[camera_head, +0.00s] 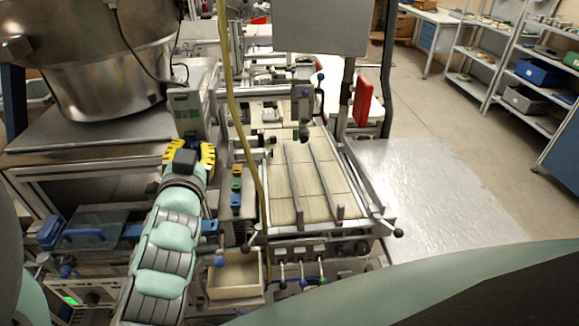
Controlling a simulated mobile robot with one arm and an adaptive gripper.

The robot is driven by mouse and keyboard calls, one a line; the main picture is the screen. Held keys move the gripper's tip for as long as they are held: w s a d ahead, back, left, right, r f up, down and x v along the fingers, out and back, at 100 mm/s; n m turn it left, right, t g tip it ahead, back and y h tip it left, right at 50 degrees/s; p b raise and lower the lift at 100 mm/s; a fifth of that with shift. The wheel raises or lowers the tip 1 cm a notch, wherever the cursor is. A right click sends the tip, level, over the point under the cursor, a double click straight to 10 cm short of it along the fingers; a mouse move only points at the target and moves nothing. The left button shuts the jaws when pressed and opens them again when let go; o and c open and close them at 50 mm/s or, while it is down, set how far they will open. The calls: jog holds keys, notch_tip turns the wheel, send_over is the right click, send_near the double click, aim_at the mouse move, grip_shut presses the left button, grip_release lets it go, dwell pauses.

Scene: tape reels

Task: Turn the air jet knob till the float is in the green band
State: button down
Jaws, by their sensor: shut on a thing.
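My gripper (190,151), with yellow fingers at the end of my pale green arm, is at the left of the middle in the head view. It is at the front foot of an upright grey box (193,105). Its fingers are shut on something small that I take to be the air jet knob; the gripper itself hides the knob. I cannot make out the float or its green band at this size and angle.
A large metal bowl (95,65) stands left of the grey box. A yellow hose (232,110) hangs right of my gripper. Further right are coloured blocks (236,184) and a bed with rails (300,185). An open tray (235,276) is in front.

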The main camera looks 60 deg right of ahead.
jog(key=shift+f, duration=0.25)
jog(key=c, duration=0.8)
grip_release()
jog(key=shift+r, duration=0.15)
jog(key=shift+o, duration=0.2)
jog(key=v, duration=0.7)
jog(key=shift+s+a, duration=0.15)
jog(key=shift+s, duration=0.05)
